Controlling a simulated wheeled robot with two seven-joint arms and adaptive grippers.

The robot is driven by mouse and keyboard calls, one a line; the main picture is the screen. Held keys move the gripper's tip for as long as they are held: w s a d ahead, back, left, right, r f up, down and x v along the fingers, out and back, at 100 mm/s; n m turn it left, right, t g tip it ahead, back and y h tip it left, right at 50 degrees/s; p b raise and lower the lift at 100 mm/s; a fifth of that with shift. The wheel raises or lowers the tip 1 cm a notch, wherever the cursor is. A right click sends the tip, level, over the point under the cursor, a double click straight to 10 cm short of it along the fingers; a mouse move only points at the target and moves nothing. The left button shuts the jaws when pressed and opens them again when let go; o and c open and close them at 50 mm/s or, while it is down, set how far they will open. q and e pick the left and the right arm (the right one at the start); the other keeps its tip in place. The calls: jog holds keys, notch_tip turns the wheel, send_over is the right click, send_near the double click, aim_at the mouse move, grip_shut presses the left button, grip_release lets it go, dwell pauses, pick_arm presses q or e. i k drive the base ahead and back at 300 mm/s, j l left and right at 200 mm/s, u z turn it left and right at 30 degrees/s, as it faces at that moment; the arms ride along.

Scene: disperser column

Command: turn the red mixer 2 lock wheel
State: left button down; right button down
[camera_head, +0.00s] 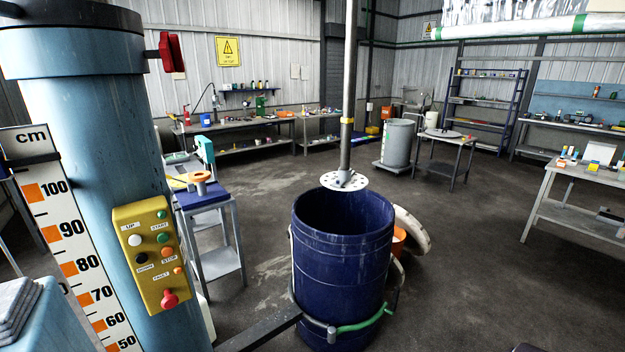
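The red lock wheel (170,52) sits on a short dark stem at the upper right side of the thick blue column (85,100), just below its dark top. I see it nearly edge-on. The column fills the left of the view. Neither of my grippers is in view, and nothing is seen touching the wheel. A steel mixer shaft (347,95) with a perforated disc (344,181) hangs over a dark blue drum (342,265).
A yellow control box (150,254) with buttons is on the column, beside a cm scale (70,245). A dark bar (262,328) and a green-handled clamp (365,324) are at the drum. A small cart (215,225) stands behind. Open floor (480,270) lies right.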

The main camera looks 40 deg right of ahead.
aim_at(169, 51)
jog(key=z, duration=0.9)
jog(key=i+l+u, duration=0.15)
jog(key=u, duration=0.15)
jog(key=i+l+u, duration=0.1)
jog(key=l+u, duration=0.25)
jog(key=i+l+u, duration=0.1)
jog(key=l+u, duration=0.2)
